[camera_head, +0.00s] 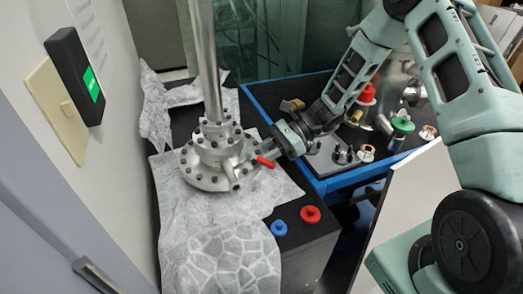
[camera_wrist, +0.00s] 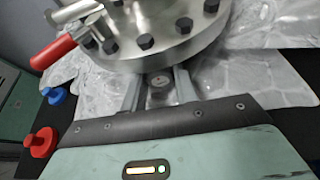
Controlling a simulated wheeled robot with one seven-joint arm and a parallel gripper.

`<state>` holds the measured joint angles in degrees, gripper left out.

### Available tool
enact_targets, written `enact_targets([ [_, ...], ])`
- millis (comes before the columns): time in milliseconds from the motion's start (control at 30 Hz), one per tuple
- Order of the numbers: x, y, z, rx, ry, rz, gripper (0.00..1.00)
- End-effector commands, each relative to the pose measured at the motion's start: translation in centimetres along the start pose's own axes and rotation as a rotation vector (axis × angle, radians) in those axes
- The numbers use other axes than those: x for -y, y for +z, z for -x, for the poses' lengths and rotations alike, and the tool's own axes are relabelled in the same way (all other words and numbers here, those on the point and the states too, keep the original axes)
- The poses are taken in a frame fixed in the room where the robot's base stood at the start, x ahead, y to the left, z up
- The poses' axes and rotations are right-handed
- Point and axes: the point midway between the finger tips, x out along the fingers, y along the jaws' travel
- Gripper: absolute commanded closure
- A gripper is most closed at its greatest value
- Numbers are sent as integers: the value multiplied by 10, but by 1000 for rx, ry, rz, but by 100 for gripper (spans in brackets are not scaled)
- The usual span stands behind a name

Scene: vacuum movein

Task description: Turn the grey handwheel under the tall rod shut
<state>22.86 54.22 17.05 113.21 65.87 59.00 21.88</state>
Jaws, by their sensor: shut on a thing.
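The tall metal rod (camera_head: 205,60) rises from a stack of bolted steel flanges (camera_head: 212,160) in the head view. In the wrist view the bolted flange (camera_wrist: 165,35) fills the top. My gripper (camera_head: 262,157) comes in from the right, low against the flange's side. In the wrist view my gripper (camera_wrist: 158,88) has both fingers reaching to the flange's lower edge. A small grey round part, seemingly the grey handwheel (camera_wrist: 160,84), shows between them. My gripper is shut on it. The fingertips and their exact contact are hidden by the flange.
A red-handled lever (camera_head: 265,162) sticks out close to my gripper. Blue (camera_head: 279,228) and red (camera_head: 310,214) knobs stand on the dark bench front. A crumpled patterned sheet (camera_head: 215,250) covers much of the bench. A blue-edged table (camera_head: 290,147) with fittings stands right.

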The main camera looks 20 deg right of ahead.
Motion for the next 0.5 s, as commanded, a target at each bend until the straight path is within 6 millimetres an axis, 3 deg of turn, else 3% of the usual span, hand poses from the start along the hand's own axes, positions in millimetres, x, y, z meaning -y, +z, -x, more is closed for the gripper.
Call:
enact_targets([
  [200,1,3,2,0,56,-137,93],
  [500,1,0,1,-2,66,-162,93],
])
